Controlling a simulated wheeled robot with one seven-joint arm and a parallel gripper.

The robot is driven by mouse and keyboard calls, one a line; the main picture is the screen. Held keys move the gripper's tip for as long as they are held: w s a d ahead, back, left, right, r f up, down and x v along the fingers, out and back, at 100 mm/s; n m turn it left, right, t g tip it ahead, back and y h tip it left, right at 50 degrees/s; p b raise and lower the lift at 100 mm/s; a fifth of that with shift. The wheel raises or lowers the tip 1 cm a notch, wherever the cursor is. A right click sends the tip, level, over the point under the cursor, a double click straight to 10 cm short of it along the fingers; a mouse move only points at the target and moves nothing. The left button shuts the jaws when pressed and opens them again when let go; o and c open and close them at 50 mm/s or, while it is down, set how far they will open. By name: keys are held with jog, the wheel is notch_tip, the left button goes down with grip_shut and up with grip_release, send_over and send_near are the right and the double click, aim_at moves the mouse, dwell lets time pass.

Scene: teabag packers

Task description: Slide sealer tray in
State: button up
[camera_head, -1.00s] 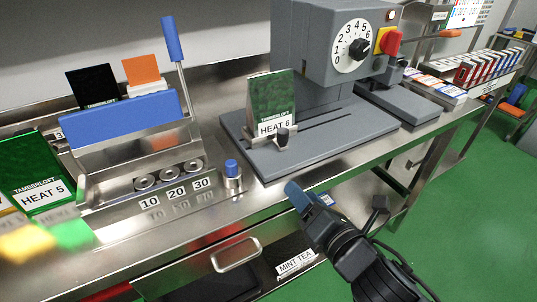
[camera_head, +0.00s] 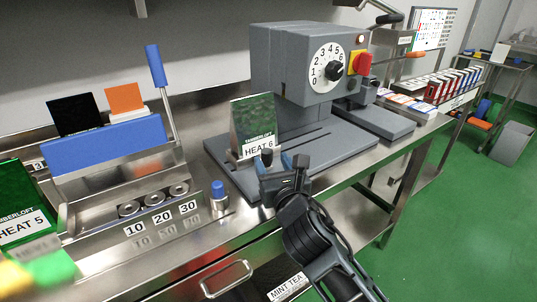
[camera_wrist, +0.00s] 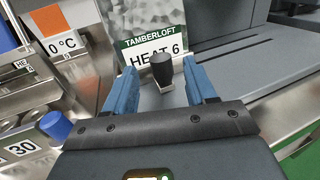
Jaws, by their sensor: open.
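The grey sealer (camera_head: 300,64) stands on the steel bench with a numbered dial, and its flat base (camera_head: 219,151) reaches toward me. A green pouch (camera_head: 252,122) marked HEAT 6 stands upright in a small metal tray (camera_head: 235,158) at the near left of that base, out from under the sealer head. The tray's black knob (camera_wrist: 162,68) shows in the wrist view between my blue fingers, with gaps on both sides. My gripper (camera_head: 283,161) is open at the base's front edge. The fingers partly hide the tray's front in the head view.
A blue-topped post (camera_head: 218,192) stands left of my gripper. A rack with a blue bar (camera_head: 105,145) and upright handle is further left. Another grey base (camera_head: 375,121) and several red-white boxes (camera_head: 455,85) lie to the right.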

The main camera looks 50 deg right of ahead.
aim_at(269, 155)
jog(key=shift+x, duration=1.85)
jog(key=shift+c, duration=0.5)
grip_shut()
